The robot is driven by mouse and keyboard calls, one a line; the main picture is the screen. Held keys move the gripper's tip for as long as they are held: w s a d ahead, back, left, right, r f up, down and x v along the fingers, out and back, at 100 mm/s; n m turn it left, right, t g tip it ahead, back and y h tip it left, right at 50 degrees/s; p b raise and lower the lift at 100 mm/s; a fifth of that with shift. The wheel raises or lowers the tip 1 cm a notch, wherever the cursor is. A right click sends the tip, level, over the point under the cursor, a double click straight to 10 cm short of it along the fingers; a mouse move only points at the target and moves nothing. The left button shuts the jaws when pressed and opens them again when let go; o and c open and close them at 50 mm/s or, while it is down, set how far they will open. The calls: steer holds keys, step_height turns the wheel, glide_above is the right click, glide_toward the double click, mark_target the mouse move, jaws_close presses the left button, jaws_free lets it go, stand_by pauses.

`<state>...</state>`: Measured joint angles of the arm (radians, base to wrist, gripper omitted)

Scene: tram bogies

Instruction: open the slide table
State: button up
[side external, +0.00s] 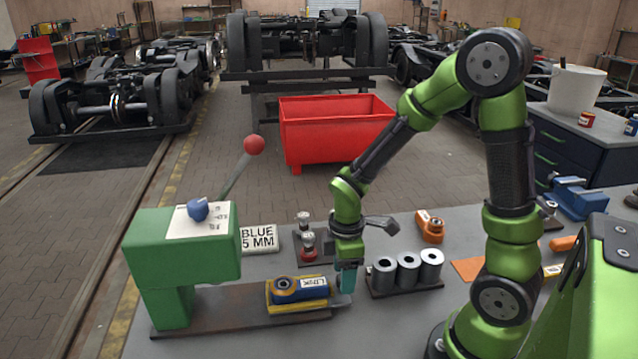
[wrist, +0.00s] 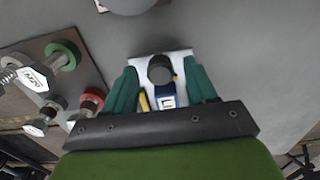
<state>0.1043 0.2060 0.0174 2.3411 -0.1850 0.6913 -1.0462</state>
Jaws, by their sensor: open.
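The green press (side external: 180,255) stands on a dark base plate (side external: 225,312) at the front left. A low yellow slide (side external: 297,307), which I take for the slide table, lies on this plate to the right of the press column. It carries a blue block (side external: 315,287) with a white label. My gripper (side external: 346,280) points down at the slide's right end. In the wrist view my gripper (wrist: 161,75) is open, its green fingers on either side of a dark round knob (wrist: 160,70) on a pale plate. I cannot tell whether the fingers touch it.
The press lever has a red ball (side external: 254,145). A stand with several grey cylinders (side external: 408,270) is close to my gripper's right. A small rack with knobbed pieces (side external: 308,248) is behind it, beside a "BLUE 5 MM" sign (side external: 258,239). A red bin (side external: 332,132) stands beyond the table.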

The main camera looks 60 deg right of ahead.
step_height(320, 180, up, 16)
stand_by(0.3)
steer(key=s+a+r+m+t+y, duration=0.2)
steer(key=s+a+r+m+t, duration=0.2)
steer(key=m, duration=0.9)
steer(key=s+a+t, duration=0.1)
steer(key=t, duration=0.2)
steer(key=shift+a, duration=0.4)
